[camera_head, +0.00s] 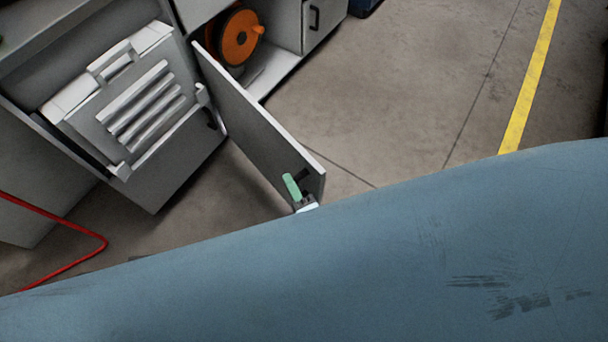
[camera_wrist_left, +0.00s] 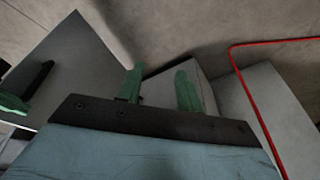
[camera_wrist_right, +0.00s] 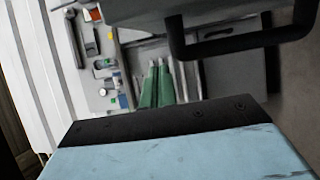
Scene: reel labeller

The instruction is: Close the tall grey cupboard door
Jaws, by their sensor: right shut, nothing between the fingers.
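The grey cupboard door (camera_head: 255,130) stands open, swung out from the cupboard (camera_head: 275,75) with an orange reel inside. Its black handle (camera_wrist_right: 240,45) fills the upper part of the right wrist view. My right gripper (camera_head: 292,187) is at the door's free edge, near the handle; its green fingers (camera_wrist_right: 157,85) are together and empty. Whether it touches the door I cannot tell. My left gripper (camera_wrist_left: 160,88) has its green fingers apart, with nothing between them. It is hidden in the head view. The door (camera_wrist_left: 75,65) also shows in the left wrist view.
The orange reel (camera_head: 238,38) sits inside the cupboard. A grey unit with a slatted front (camera_head: 148,105) stands left of the door. A red cable (camera_head: 85,232) runs at lower left. My blue arm covers the lower head view. Floor right of the door (camera_head: 400,90) is clear.

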